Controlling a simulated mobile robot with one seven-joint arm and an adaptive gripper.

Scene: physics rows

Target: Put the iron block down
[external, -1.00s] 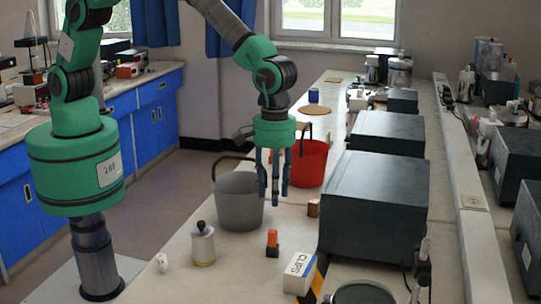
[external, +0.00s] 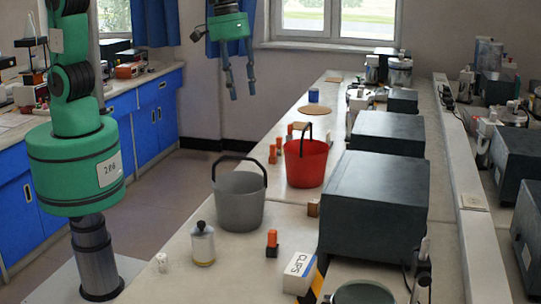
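My gripper (external: 242,95) is raised high, beyond the grey bucket and left of the window. Its two fingers point down and stand apart, with nothing visible between them. I cannot pick out an iron block with certainty. A grey bucket (external: 238,205) with a dark raised handle stands upright on the bench. A red bucket (external: 305,164) stands behind it to the right. The bottoms of both buckets are hidden from this angle. A small brown block (external: 313,208) lies beside the large dark box (external: 375,205).
On the near bench (external: 285,215) stand a white jar with a black knob (external: 203,245), an orange and black object (external: 272,243), and a white CLIPS box (external: 299,272). Dark boxes line the right side. A round brown mat (external: 316,110) and blue can (external: 313,95) are farther back.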

